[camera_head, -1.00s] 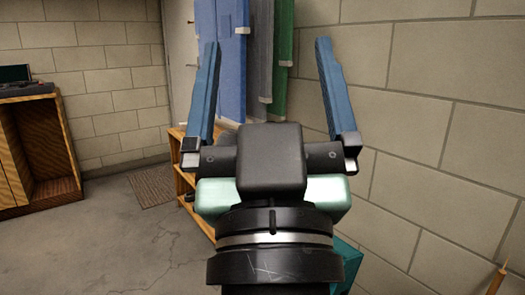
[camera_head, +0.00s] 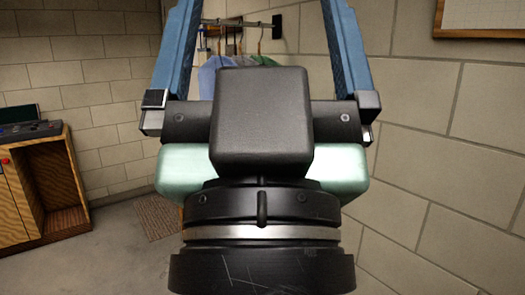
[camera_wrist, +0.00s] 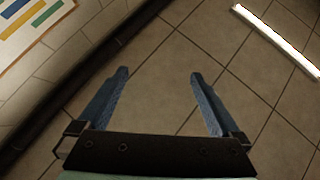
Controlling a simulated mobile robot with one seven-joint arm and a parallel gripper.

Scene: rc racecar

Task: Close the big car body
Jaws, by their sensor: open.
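No car body shows in either view. My gripper (camera_wrist: 158,73) is open and empty, with its two blue fingers wide apart. In the head view it fills the middle of the picture, raised up, and its fingertips are cut off by the top edge.
Clothes (camera_head: 232,62) hang on a wall rack behind my gripper. A wooden cabinet (camera_head: 58,165) with dark equipment on top stands at left. A brick wall (camera_head: 440,150) runs along the right. A doormat (camera_head: 158,216) lies on the floor. A bright strip light (camera_wrist: 276,40) shows in the wrist view.

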